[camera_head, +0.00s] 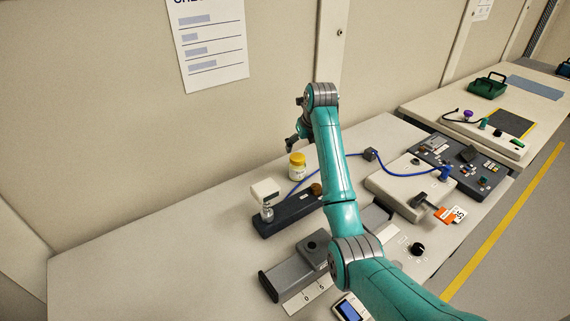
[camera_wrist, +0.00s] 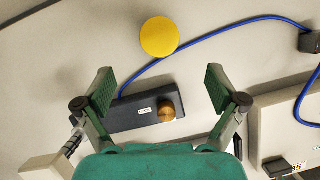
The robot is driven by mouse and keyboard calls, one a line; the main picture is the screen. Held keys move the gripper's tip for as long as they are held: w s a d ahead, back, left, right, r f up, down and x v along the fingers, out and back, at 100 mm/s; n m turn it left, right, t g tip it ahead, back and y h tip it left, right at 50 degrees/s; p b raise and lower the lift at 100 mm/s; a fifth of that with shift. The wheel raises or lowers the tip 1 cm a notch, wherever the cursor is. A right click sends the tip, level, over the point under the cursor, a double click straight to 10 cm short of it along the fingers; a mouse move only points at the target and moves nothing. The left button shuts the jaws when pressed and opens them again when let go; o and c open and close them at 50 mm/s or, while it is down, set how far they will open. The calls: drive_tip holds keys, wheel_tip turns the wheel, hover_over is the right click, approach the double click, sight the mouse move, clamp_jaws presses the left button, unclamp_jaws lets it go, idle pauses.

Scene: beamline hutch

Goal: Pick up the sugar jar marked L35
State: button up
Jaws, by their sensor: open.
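A small jar (camera_head: 297,166) with a yellow lid and a pale body stands on the bench near the wall in the head view. Its marking is too small to read. In the wrist view I see only its round yellow lid (camera_wrist: 159,37) from above, beyond my fingertips and roughly centred between them. My gripper (camera_wrist: 158,88) is open and empty, its two green finger pads wide apart. In the head view my gripper (camera_head: 292,142) is above the bench near the jar, partly hidden by my arm.
A dark block (camera_wrist: 140,113) with a brown knob lies below the jar in the wrist view. A blue cable (camera_wrist: 218,34) runs close beside the jar to a dark box (camera_wrist: 310,41). A white device (camera_head: 265,191) stands at the block's left. The bench's left part is clear.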

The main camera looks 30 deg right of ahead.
sight(298, 157)
drive_tip(key=x, duration=1)
drive_tip(key=shift+w, duration=0.2)
drive_tip(key=shift+c, duration=0.3)
